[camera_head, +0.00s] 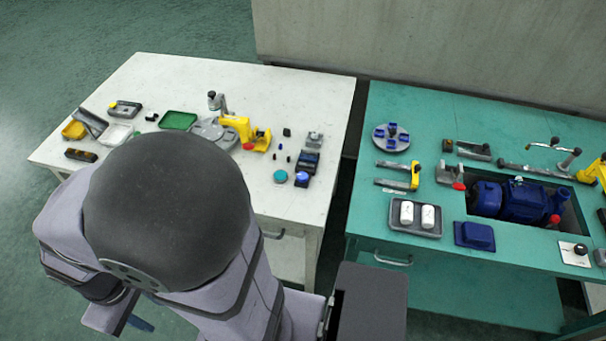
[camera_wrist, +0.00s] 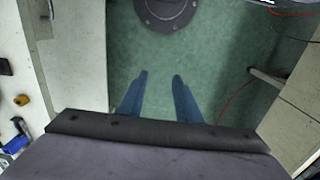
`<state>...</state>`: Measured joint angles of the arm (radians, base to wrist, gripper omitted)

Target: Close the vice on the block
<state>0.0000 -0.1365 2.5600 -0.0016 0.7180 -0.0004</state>
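My gripper (camera_wrist: 160,80) shows in the wrist view as two blue fingers set well apart, with only green floor between them. It is open and empty. In the head view only a bit of blue finger shows low at the left, below my arm and off the tables. I cannot make out the vice or its block for certain. A small dark-and-blue fixture (camera_head: 308,161) on the right part of the white table may be the vice. A grey piece (camera_head: 315,139) stands just behind it. My gripper is far from both.
The white table (camera_head: 330,105) also carries a yellow fixture (camera_head: 236,124), a green tray (camera_head: 179,120) and a teal disc (camera_head: 280,176). The green table (camera_head: 440,105) at right holds a blue pump (camera_head: 520,200) and a tray with white pieces. A gap separates the tables.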

